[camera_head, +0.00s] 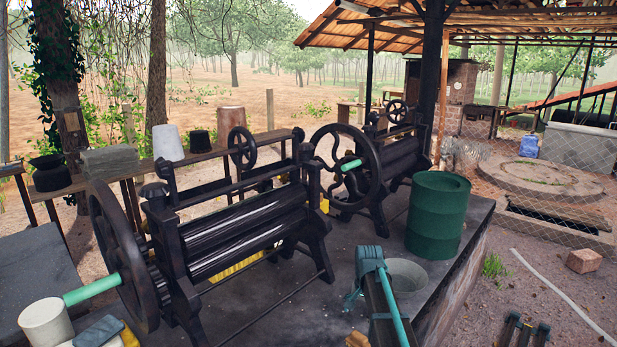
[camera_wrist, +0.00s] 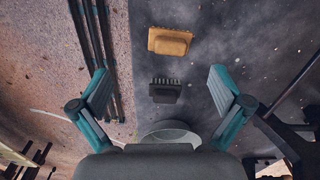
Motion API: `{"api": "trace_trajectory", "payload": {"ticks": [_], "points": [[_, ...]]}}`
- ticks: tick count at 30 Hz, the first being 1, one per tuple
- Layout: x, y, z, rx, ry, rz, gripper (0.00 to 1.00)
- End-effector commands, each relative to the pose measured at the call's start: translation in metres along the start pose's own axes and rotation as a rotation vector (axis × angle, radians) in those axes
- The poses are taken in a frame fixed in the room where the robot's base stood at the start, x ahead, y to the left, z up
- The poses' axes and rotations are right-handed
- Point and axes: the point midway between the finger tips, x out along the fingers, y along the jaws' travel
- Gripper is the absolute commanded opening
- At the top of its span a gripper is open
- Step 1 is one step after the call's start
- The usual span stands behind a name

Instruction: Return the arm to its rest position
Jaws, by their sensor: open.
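My gripper (camera_wrist: 160,82) is open and empty in the wrist view, its two teal fingers spread wide apart. It hangs over the dark slab (camera_wrist: 205,65), pointing down. A tan brush-like block (camera_wrist: 169,41) and a dark brush-like block (camera_wrist: 165,90) lie on the slab, seen between the fingers. The rim of a pale round basin (camera_wrist: 168,133) shows near the palm. In the head view, a teal and dark part of my arm shows at bottom centre, beside the grey basin (camera_head: 404,274). The arm's full pose is not visible.
Two dark roller machines (camera_head: 245,225) with handwheels stand on the slab left and centre. A brick (camera_head: 584,261) lies on the open ground at right.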

Motion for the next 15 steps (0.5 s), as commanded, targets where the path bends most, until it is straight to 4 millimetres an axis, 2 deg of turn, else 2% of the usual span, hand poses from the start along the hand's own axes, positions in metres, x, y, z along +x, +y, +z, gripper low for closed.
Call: {"api": "trace_trajectory", "payload": {"ticks": [1,8,15], "points": [[0.012,0.009,0.013,-0.025,-0.002,0.001,1.00],[0.069,0.045,0.063,-0.177,-0.003,0.001,1.00],[0.138,0.107,0.148,-0.422,-0.003,0.000,1.00]]}}
